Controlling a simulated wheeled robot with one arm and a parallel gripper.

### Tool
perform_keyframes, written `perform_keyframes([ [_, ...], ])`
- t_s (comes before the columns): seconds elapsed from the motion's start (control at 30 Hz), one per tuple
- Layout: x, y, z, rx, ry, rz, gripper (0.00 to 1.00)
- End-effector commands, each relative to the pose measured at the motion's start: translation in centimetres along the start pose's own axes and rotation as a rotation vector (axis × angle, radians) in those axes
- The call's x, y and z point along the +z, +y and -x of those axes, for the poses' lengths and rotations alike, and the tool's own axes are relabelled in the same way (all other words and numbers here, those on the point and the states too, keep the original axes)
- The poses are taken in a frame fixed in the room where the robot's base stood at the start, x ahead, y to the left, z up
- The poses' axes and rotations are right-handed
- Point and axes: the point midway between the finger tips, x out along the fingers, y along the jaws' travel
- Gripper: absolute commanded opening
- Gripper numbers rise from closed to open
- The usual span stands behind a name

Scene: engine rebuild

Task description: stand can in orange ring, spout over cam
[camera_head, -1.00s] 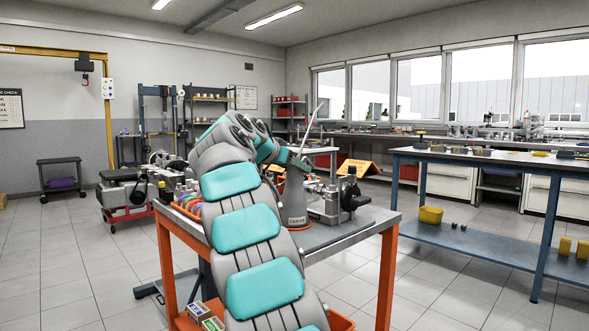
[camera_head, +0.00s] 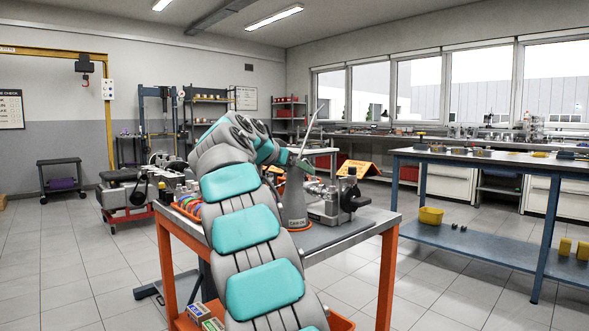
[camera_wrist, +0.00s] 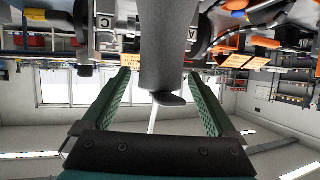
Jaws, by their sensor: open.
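The grey can (camera_head: 294,206) stands upright on the orange-legged table, just right of my arm. Its long thin pale spout (camera_head: 314,124) slants up to the right in the head view. A thin orange edge shows at its foot; whether this is the orange ring around it, I cannot tell. In the upside-down wrist view the can (camera_wrist: 162,45) fills the middle, beyond and between the fingertips. My gripper (camera_wrist: 156,74) is open, its green fingers apart on either side of the can's top. The cam cannot be made out; grey metal engine parts (camera_head: 328,205) stand right of the can.
A tray of coloured items (camera_head: 187,208) lies left of my arm on the table. An orange sign (camera_head: 357,169) shows behind. Open floor lies between.

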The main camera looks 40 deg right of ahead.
Motion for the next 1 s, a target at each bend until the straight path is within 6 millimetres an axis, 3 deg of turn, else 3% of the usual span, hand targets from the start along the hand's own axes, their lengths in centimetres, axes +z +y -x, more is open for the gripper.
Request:
perform_keyframes([
  [0.27,0.0,-0.1,3.9,-0.004,0.003,0.000,0.93],
  [0.6,-0.1,0.0,10.7,-0.001,0.001,-0.001,0.93],
  [0.77,-0.1,0.0,12.0,-0.002,0.002,-0.002,0.93],
  [1.0,0.0,0.0,12.0,-0.001,0.001,0.000,0.93],
])
